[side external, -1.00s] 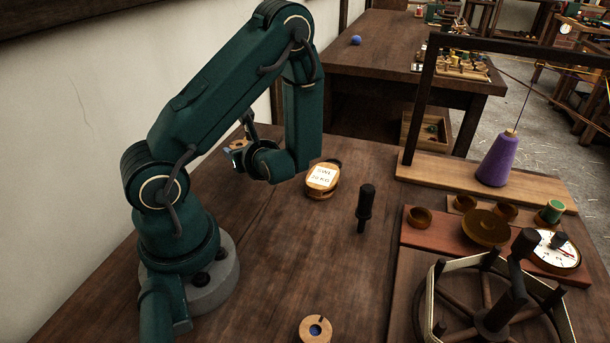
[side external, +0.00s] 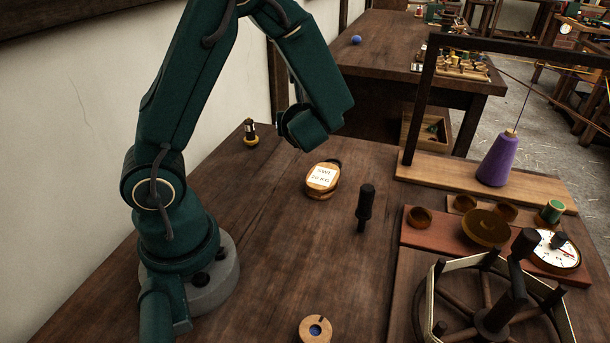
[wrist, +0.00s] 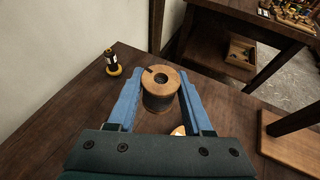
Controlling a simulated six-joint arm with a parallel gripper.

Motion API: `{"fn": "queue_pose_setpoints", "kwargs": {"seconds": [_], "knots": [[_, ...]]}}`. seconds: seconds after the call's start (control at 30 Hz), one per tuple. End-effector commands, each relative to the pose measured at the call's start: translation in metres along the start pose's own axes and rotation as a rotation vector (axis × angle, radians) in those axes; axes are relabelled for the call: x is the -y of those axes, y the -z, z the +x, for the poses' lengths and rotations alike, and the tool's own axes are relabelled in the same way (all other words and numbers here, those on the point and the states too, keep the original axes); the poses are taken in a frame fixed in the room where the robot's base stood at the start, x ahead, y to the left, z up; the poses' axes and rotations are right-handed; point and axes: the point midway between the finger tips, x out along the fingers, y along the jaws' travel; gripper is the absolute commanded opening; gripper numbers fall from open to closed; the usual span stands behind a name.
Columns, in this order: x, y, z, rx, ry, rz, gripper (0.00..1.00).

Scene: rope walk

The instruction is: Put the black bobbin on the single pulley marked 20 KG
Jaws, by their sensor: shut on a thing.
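My gripper (wrist: 160,88) is shut on the black bobbin (wrist: 158,98), a spool with a pale wooden flange and dark winding, seen between its blue fingers in the wrist view. In the side view my wrist hides the fingers and the bobbin. The single pulley (side external: 321,179) lies flat on the table, its white label up and reading 20 KG. It is below and slightly right of my wrist in the side view.
A black-and-yellow item (side external: 250,133) stands near the wall. A dark upright handle (side external: 365,208) stands right of the pulley. A round wooden piece with a blue centre (side external: 316,329) lies at the front. A winder (side external: 495,305) and a purple cone (side external: 497,160) stand at right.

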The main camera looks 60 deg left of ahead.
Motion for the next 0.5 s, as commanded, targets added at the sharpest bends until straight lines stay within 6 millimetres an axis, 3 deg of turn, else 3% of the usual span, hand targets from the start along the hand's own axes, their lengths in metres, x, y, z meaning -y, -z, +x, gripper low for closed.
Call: {"fn": "queue_pose_setpoints", "kwargs": {"seconds": [0.03, 0.1, 0.2, 0.5], "knots": [[0.019, 0.001, -0.008, 0.000, 0.057, 0.020, 0.00], [0.037, 0.002, -0.017, 0.000, 0.111, 0.043, 0.00], [0.052, 0.004, -0.027, 0.000, 0.160, 0.066, 0.00], [0.056, 0.035, -0.021, -0.003, 0.177, 0.082, 0.00]]}}
